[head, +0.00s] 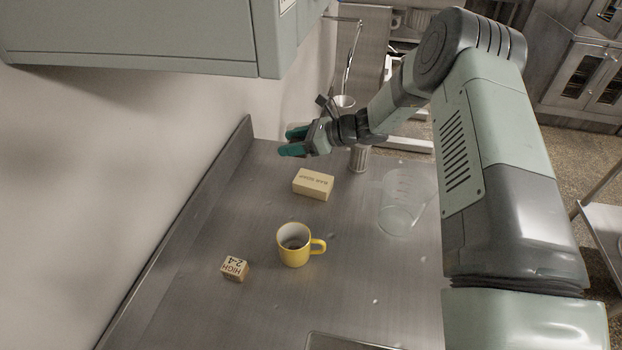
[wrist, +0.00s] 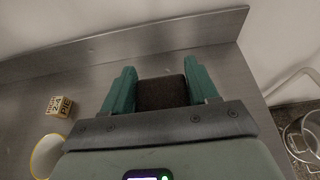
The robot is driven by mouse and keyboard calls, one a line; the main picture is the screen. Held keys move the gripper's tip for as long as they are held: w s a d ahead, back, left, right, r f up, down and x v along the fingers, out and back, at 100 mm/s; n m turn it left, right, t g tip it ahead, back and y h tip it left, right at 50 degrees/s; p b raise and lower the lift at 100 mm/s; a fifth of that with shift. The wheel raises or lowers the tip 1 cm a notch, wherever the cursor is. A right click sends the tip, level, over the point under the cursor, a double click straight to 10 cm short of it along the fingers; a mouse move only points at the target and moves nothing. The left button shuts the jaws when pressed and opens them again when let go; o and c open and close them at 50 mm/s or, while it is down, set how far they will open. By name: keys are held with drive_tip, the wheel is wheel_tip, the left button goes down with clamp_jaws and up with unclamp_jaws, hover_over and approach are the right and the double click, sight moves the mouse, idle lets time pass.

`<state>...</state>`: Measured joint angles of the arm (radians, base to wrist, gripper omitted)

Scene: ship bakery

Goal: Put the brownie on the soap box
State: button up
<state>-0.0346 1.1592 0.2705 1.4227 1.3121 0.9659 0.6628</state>
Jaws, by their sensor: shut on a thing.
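The soap box (head: 313,183) is a small cream box with "BAR SOAP" lettering, lying flat on the steel counter in the head view. My gripper (head: 292,142) is above the back of the counter, up and to the left of the soap box in the picture, and apart from it. In the wrist view, its two green fingers are shut on the brownie (wrist: 162,94), a dark brown block. I cannot make out the brownie in the head view. The soap box does not show in the wrist view.
A yellow mug (head: 294,246) and a small lettered block (head: 235,268) stand in front of the soap box. A clear jug (head: 402,205) stands to its right, with a metal canister (head: 359,158) behind. A wall and raised edge (head: 190,225) bound the counter's left.

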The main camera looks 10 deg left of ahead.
hover_over(298, 177)
wheel_tip(298, 177, down, 6)
drive_tip(key=shift+r, duration=0.1)
drive_tip(key=shift+f, duration=1.95)
drive_tip(key=shift+f, duration=0.15)
drive_tip(key=o, duration=1)
drive_tip(key=shift+r, duration=0.2)
drive_tip(key=v, duration=0.3)
drive_tip(key=shift+w, duration=0.1)
wheel_tip(298, 177, up, 7)
drive_tip(key=shift+r, duration=0.1)
